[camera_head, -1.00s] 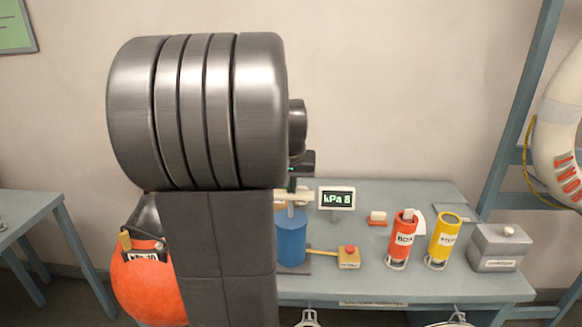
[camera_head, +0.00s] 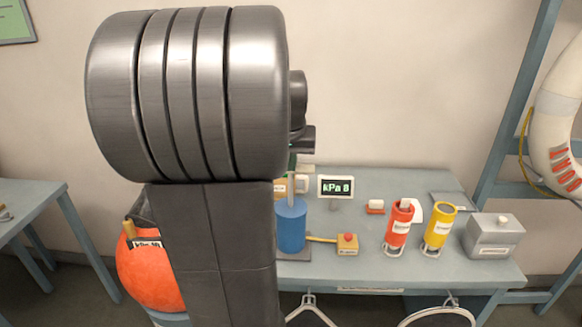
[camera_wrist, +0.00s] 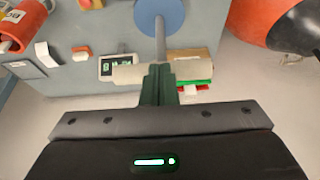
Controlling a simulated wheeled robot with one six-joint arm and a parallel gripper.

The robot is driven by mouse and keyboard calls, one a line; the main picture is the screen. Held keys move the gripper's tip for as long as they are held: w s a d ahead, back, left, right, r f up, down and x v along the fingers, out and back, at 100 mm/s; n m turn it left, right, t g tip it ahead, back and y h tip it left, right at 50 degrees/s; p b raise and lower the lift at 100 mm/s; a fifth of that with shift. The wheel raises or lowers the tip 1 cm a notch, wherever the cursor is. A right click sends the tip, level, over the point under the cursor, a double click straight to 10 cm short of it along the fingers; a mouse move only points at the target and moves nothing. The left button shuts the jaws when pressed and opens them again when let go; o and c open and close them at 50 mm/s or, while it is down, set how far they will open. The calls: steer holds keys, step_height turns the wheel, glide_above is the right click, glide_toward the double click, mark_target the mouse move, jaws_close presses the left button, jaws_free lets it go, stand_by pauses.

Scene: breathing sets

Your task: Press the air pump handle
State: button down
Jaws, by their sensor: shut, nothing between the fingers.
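The air pump is a blue cylinder (camera_head: 291,226) on a dark base at the left part of the bench, with a thin grey rod rising from its top. In the wrist view, the blue cylinder (camera_wrist: 159,14) and the rod lead to a pale crossbar handle (camera_wrist: 129,74). My gripper (camera_wrist: 158,72) is shut with nothing between its green fingers. Its tips overlap the middle of the handle in this view; I cannot tell whether they touch. In the head view the gripper is above the pump, mostly hidden by my arm, and the handle is hidden.
A display (camera_head: 336,187) reads kPa 8. A yellow box with a red button (camera_head: 347,244), a red cylinder (camera_head: 398,226), a yellow cylinder (camera_head: 438,228) and a grey box (camera_head: 493,237) stand right of the pump. A large orange ball-shaped thing (camera_head: 150,277) is at left.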

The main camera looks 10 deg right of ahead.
steer(key=v, duration=0.7)
steer(key=shift+s+r, duration=0.2)
steer(key=shift+r, duration=0.2)
steer(key=shift+r, duration=0.1)
stand_by(1.2)
